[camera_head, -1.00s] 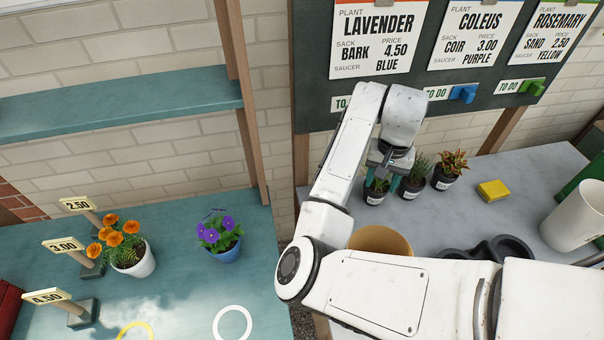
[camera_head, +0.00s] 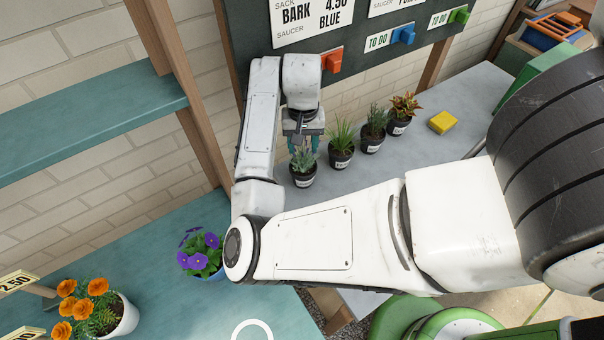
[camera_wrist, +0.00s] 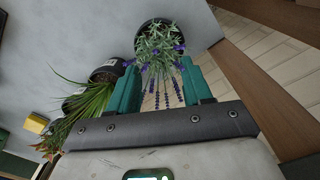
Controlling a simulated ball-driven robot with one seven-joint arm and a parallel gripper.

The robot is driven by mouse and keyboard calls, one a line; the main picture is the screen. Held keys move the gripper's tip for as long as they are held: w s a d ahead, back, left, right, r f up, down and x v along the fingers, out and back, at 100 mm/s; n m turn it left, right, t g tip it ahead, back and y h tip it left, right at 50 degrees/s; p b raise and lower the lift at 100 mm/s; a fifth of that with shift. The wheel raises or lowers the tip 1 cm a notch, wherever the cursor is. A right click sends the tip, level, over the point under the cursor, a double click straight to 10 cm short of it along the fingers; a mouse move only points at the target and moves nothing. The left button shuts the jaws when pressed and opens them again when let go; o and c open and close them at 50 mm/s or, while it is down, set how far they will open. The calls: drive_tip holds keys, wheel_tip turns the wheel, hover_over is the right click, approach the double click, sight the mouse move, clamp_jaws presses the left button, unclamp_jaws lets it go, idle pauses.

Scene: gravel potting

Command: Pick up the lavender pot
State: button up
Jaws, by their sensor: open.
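The lavender pot (camera_head: 303,180) is a small black pot with a white label and grey-green leaves, leftmost in a row on the grey bench. In the wrist view its purple flower spikes (camera_wrist: 170,75) hang between my fingers, and the dark pot rim (camera_wrist: 143,35) lies beyond the fingertips. My gripper (camera_head: 303,145) is above the pot with teal fingers apart, one on each side of the foliage. In the wrist view my gripper (camera_wrist: 162,75) is open. The fingers do not visibly hold the pot; foliage hides part of it.
A grassy pot (camera_head: 341,158) stands close on the right, then a rosemary-like pot (camera_head: 372,138) and a reddish-leaved pot (camera_head: 399,122). A yellow block (camera_head: 442,122) lies further right. The sign board (camera_head: 380,45) rises behind. Purple flowers (camera_head: 200,250) stand on the teal table.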

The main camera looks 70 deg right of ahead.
sight(303, 166)
drive_tip(key=shift+f+b, duration=2.45)
drive_tip(key=shift+f, duration=0.25)
drive_tip(key=shift+r, duration=0.1)
clamp_jaws()
